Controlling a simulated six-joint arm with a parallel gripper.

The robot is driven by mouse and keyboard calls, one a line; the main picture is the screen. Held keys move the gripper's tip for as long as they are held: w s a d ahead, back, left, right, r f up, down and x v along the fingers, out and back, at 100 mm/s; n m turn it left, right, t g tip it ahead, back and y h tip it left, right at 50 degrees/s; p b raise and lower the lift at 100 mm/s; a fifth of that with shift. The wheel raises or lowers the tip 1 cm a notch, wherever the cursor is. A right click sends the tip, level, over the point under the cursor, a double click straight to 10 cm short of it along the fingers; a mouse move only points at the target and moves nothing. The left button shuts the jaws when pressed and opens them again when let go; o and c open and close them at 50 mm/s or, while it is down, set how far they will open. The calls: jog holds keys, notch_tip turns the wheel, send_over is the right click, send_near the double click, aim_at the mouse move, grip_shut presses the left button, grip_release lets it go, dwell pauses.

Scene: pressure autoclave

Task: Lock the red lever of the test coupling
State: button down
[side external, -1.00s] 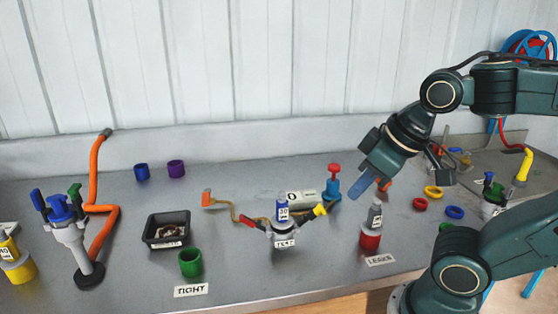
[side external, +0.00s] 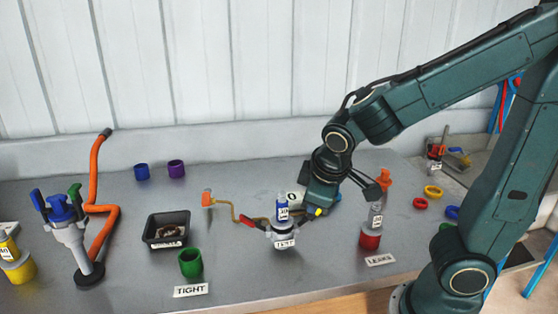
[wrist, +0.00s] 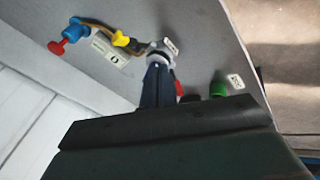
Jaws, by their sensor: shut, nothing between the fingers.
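The test coupling (side external: 284,234) stands mid-bench behind its TEST label, with a blue bottle (side external: 282,206) upright in it. Its red lever (side external: 247,221) sticks out to the left, angled up, and its yellow lever (side external: 318,211) sticks out to the right. My gripper (side external: 308,210) is just right of and behind the bottle, close to the yellow lever; its tips are hard to make out there. In the wrist view the gripper fingers (wrist: 157,70) are together and empty, over the coupling (wrist: 160,49). A red bit (wrist: 179,88) shows beside the fingers, partly hidden; it may be the red lever.
A black tray (side external: 151,236) and green ring (side external: 190,263) stand left. A grey bottle in a red ring (side external: 370,239) stands right. A blue pump with a red knob (wrist: 66,38) shows in the wrist view.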

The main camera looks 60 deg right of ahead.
jog(key=w+a+f+n+h, duration=0.1)
jog(key=w+f+n+h, duration=0.2)
jog(key=w+f+n, duration=0.15)
jog(key=n+t+h, duration=0.2)
jog(key=n+t, duration=0.6)
jog(key=n, duration=0.4)
send_near(250, 220)
jog(key=a+f, duration=0.1)
jog(key=w+a+f, duration=0.1)
jog(key=a+f, duration=0.1)
jog(key=shift+w+a+f, duration=0.1)
jog(key=shift+a+f, duration=0.05)
jog(key=shift+a, duration=0.15)
jog(key=shift+w+a+f+n+t, duration=0.15)
jog(key=shift+a+n+t, duration=0.1)
jog(key=shift+a+n, duration=0.2)
jog(key=shift+s+a+f+n+t, duration=0.15)
jog(key=shift+a+n+t, duration=0.1)
jog(key=shift+a+n, duration=0.15)
jog(key=shift+w+d, duration=0.15)
jog(key=shift+w, duration=0.05)
jog(key=shift+x, duration=4.75)
jog(key=shift+d, duration=0.2)
jog(key=shift+s+d+r, duration=0.35)
jog(key=shift+s+r, duration=0.05)
jog(key=shift+r, duration=0.3)
jog(key=shift+s+d+r, duration=0.4)
jog(key=shift+s+r, duration=0.05)
jog(key=shift+r, duration=0.25)
